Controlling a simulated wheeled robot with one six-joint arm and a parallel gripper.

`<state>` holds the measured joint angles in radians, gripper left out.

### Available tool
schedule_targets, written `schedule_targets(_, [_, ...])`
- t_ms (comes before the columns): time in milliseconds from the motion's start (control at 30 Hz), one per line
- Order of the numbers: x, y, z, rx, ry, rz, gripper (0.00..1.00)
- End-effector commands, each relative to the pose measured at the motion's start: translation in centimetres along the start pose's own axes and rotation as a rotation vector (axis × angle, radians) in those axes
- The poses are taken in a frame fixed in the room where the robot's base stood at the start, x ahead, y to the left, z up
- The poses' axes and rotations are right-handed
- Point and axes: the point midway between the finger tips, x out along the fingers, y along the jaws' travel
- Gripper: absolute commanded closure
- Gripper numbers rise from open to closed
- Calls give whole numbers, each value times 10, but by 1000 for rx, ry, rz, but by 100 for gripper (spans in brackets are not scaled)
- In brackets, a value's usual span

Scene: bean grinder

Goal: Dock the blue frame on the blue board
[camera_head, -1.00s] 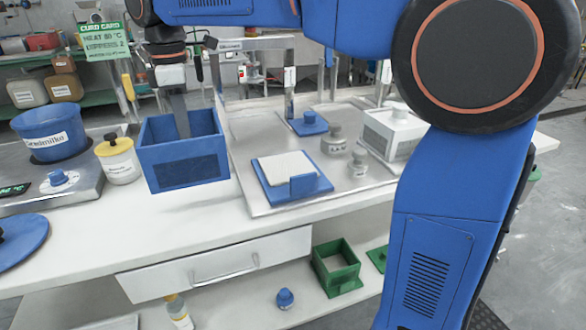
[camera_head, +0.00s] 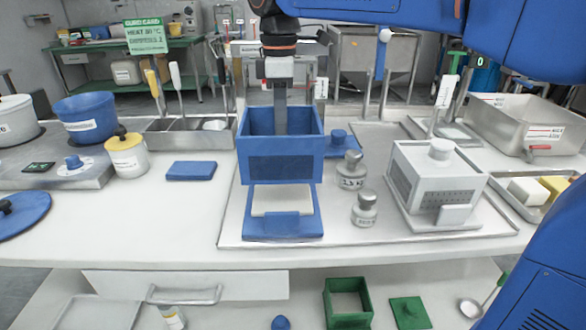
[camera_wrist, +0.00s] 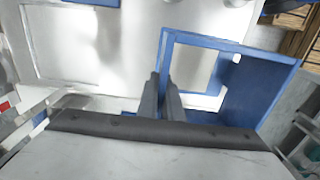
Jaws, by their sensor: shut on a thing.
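The blue frame (camera_head: 284,170) is a square, open-topped box with a darker panel on its near wall. My gripper (camera_head: 281,130) is shut on it, with the fingers reaching down at its top. In the wrist view the fingers (camera_wrist: 166,86) meet the frame's rim, and the frame (camera_wrist: 250,88) is open through its middle. The blue board (camera_head: 280,228) lies on the metal tray, with a white slab on it and a raised blue block at its near edge. The frame appears upright, above and behind the slab. It hides the board's far part; I cannot tell the gap's height.
Two metal weights (camera_head: 352,172) (camera_head: 364,210) and a white perforated box (camera_head: 438,180) stand right of the board on the tray (camera_head: 230,228). A blue knobbed piece (camera_head: 340,142) sits behind. A flat blue block (camera_head: 191,170) lies left; the bench front is clear.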

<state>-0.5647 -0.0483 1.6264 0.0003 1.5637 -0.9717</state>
Motion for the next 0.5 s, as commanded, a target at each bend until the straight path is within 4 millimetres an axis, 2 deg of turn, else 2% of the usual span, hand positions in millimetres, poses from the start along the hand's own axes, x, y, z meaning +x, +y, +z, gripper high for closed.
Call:
schedule_targets(100, [19, 0, 0, 0, -1, -1, 100])
schedule_targets(367, [38, 0, 0, 0, 0, -1, 100])
schedule_targets(500, [54, 0, 0, 0, -1, -2, 100])
